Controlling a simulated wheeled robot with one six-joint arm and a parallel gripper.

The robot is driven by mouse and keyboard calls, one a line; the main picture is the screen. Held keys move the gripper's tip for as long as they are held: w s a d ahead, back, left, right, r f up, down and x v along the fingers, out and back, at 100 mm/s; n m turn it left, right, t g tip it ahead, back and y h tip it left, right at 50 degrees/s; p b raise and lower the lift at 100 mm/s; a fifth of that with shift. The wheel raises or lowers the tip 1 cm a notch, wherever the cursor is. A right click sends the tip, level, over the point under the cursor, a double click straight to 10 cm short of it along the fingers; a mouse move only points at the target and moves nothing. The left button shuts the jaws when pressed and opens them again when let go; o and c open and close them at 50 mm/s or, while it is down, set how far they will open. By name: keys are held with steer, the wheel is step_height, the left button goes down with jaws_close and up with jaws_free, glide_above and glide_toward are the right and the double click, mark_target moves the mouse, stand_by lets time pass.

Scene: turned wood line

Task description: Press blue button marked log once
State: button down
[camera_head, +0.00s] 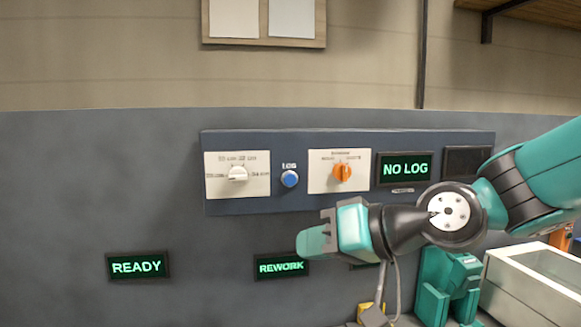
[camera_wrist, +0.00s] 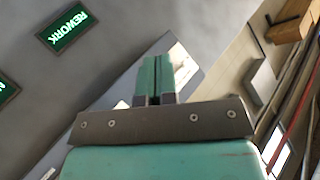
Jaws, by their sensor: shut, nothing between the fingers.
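The blue button (camera_head: 289,178) sits on the dark control panel (camera_head: 288,200), under a small white label reading "LOG". It stands between a white knob (camera_head: 238,173) on the left and an orange knob (camera_head: 342,172) on the right. My gripper (camera_head: 312,242) is below and slightly right of the button in the head view, apart from it. In the wrist view, its teal fingers (camera_wrist: 157,80) are together with nothing between them. The button does not show in the wrist view.
A display reading "NO LOG" (camera_head: 406,168) is right of the orange knob. Lower on the wall are displays reading "READY" (camera_head: 138,266) and "REWORK" (camera_head: 281,266). A pale open-topped box (camera_head: 530,285) and a teal fixture (camera_head: 448,285) stand at the lower right.

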mark_target(290, 179)
steer(key=w+r+m+t+y, duration=0.1)
steer(key=w+r+t, duration=0.1)
steer(key=w+r, duration=0.2)
steer(key=shift+w+r+m+t+p, duration=0.25)
steer(key=shift+r+m+t+p, duration=0.1)
steer(key=shift+p, duration=0.1)
steer(key=shift+a, duration=0.1)
steer(key=shift+w+a+p, duration=0.2)
steer(key=shift+w+p, duration=0.25)
steer(key=shift+w, duration=1)
steer(key=shift+w+a+p, duration=0.2)
steer(key=shift+w+p, duration=0.2)
steer(key=shift+w, duration=1.05)
steer(key=shift+w+a+p, duration=0.2)
steer(key=shift+w+p, duration=0.25)
steer(key=shift+w, duration=1)
steer(key=shift+w, duration=0.1)
steer(key=shift+w, duration=0.3)
